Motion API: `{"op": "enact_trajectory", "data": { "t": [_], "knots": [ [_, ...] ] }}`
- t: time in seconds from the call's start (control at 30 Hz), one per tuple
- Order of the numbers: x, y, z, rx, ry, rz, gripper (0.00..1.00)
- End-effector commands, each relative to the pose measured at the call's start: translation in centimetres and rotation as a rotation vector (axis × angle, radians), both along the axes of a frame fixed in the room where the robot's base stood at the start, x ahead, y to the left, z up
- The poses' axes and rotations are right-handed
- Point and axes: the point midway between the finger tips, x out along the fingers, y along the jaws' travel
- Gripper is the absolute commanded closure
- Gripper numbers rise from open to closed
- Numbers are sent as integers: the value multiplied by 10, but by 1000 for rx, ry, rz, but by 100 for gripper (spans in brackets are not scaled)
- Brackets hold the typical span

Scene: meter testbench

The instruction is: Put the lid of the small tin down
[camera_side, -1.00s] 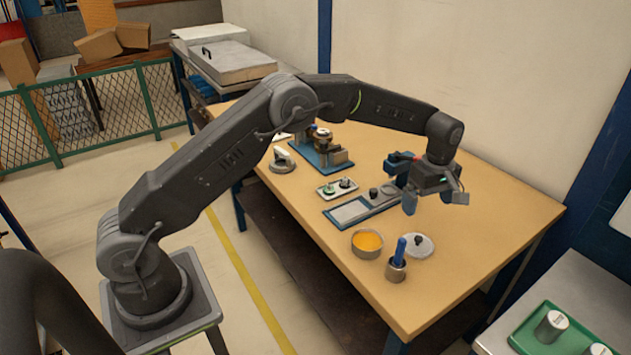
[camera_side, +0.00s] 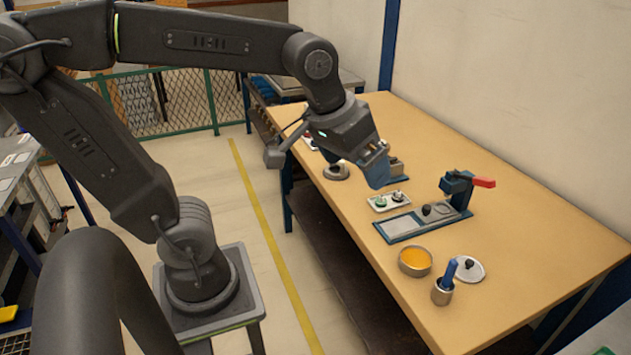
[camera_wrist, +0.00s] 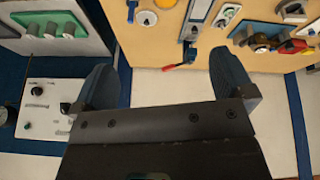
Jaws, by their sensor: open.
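The small tin (camera_side: 415,262), with orange contents, stands uncovered near the front table edge. A pale round lid with a dark knob (camera_side: 468,269) lies flat on the table to its right, apart from it. The lid also appears to show in the wrist view (camera_wrist: 147,18), near the top. My gripper (camera_side: 376,168) is raised over the table's far left part, well away from the lid. Its two blue fingers stand wide apart in the wrist view (camera_wrist: 165,80), with nothing between them.
A blue-handled tool (camera_side: 449,272) stands in a metal cup (camera_side: 442,292) close to the tin and lid. Behind are a red-handled press (camera_side: 459,190) and a small tray (camera_side: 388,202). The right side of the table is clear.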

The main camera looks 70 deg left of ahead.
Motion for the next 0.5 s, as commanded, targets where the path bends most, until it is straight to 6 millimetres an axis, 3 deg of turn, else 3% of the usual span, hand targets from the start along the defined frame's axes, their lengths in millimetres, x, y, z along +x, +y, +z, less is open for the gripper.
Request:
{"op": "enact_trajectory", "data": {
  "t": [0.1,0.2,0.5],
  "knots": [
    [-35,2,-11,50,-46,-101,0],
    [-51,3,-20,81,-67,-160,0],
    [-62,4,-27,105,-79,-203,0]
  ]
}}
